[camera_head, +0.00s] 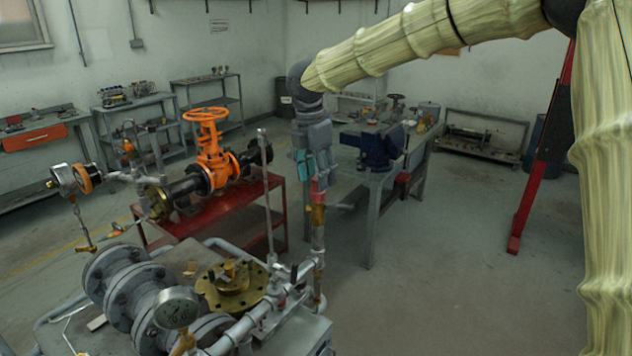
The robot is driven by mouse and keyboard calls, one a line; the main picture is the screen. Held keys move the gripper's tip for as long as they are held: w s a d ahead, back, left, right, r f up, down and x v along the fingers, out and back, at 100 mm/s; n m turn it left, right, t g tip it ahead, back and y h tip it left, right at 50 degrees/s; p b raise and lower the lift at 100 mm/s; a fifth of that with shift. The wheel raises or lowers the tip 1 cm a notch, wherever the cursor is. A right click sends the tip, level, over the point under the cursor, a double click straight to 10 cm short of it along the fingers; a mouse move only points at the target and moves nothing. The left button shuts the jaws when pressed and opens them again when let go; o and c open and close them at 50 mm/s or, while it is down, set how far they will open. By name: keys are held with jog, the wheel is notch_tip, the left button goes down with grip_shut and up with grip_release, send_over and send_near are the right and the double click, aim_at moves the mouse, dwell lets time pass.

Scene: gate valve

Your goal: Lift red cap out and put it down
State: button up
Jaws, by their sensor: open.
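A small red piece (318,186), which looks like the red cap, shows at the top of a brass fitting (317,214) on an upright pipe, right of the picture's middle. My gripper (314,170) hangs straight down over it, with teal finger parts just above and beside the red piece. The gripper is open. Its fingers hide part of the red piece, and I cannot tell whether they touch it.
The pipe rises from a bench (300,335) with grey flanges, a pressure gauge (177,308) and a brass flange (232,285). A thin upright rod (266,190) stands left of it. An orange valve (210,150) sits on a red stand behind.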

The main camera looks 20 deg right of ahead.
jog(key=shift+s+f, duration=0.15)
jog(key=shift+s, duration=0.25)
jog(key=shift+s+d, duration=0.1)
jog(key=shift+s, duration=0.45)
jog(key=shift+w+f, duration=0.45)
jog(key=shift+w, duration=0.15)
jog(key=shift+w+f, duration=0.1)
jog(key=c, duration=0.3)
jog(key=shift+s+r, duration=0.3)
jog(key=shift+s, duration=0.1)
jog(key=c, duration=0.8)
jog(key=shift+w+f, duration=0.15)
jog(key=shift+w, duration=0.05)
jog(key=shift+c, duration=0.2)
notch_tip(320, 180, up, 9)
jog(key=b, duration=0.3)
jog(key=shift+r, duration=0.2)
jog(key=shift+r+p, duration=1.45)
jog(key=shift+r, duration=1.1)
